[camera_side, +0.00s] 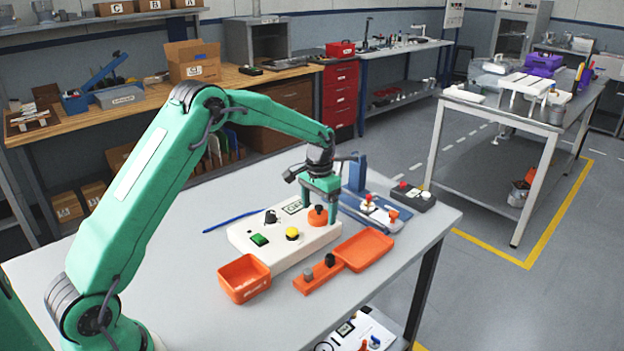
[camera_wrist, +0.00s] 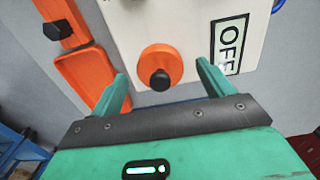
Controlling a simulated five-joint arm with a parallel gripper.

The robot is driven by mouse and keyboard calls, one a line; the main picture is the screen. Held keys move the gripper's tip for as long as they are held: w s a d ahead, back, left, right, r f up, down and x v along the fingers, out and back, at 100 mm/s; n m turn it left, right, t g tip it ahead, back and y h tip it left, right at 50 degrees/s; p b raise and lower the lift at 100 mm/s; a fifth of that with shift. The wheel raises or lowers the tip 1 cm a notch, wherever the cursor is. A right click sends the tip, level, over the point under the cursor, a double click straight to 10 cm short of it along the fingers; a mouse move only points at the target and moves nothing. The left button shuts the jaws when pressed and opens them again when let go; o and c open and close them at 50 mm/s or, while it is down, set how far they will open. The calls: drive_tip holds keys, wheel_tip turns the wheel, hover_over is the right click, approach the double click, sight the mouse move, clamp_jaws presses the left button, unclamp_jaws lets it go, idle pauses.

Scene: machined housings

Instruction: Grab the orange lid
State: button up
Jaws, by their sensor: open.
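A round orange lid-like piece (camera_side: 318,218) with a small knob on top sits on the white panel box (camera_side: 262,240). In the wrist view the round orange piece (camera_wrist: 148,60) shows its dark knob, just ahead of and between my fingers. My gripper (camera_side: 325,205) is open over that end of the panel, its fingers pointing down; it also shows in the wrist view (camera_wrist: 162,76). Nothing is held. A flat orange rectangular piece (camera_side: 364,249) lies on the table beside the panel; it also shows in the wrist view (camera_wrist: 82,72). I cannot tell which one is named the lid.
The panel has a green button (camera_side: 260,239), a yellow button (camera_side: 292,234) and a dark knob. An open orange box (camera_side: 244,280) and an orange bar with dark knobs (camera_side: 318,274) are in front. A blue fixture (camera_side: 357,174) and a button box (camera_side: 414,196) stand behind my gripper.

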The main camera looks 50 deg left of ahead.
sight(319, 206)
drive_tip(key=shift+c, duration=0.2)
drive_tip(key=c, duration=1)
drive_tip(key=shift+r, duration=0.1)
drive_tip(key=shift+r, duration=0.45)
wheel_tip(319, 206, up, 3)
drive_tip(key=shift+r, duration=0.15)
drive_tip(key=s+d+r, duration=0.1)
drive_tip(key=d+r, duration=0.1)
drive_tip(key=d, duration=0.1)
drive_tip(key=s+d+r, duration=0.2)
drive_tip(key=d, duration=0.2)
drive_tip(key=s+d+r, duration=0.1)
drive_tip(key=d+r, duration=0.1)
drive_tip(key=d, duration=0.1)
drive_tip(key=shift+s+d+r, duration=0.2)
drive_tip(key=shift+d+r, duration=0.15)
drive_tip(key=shift+d, duration=0.05)
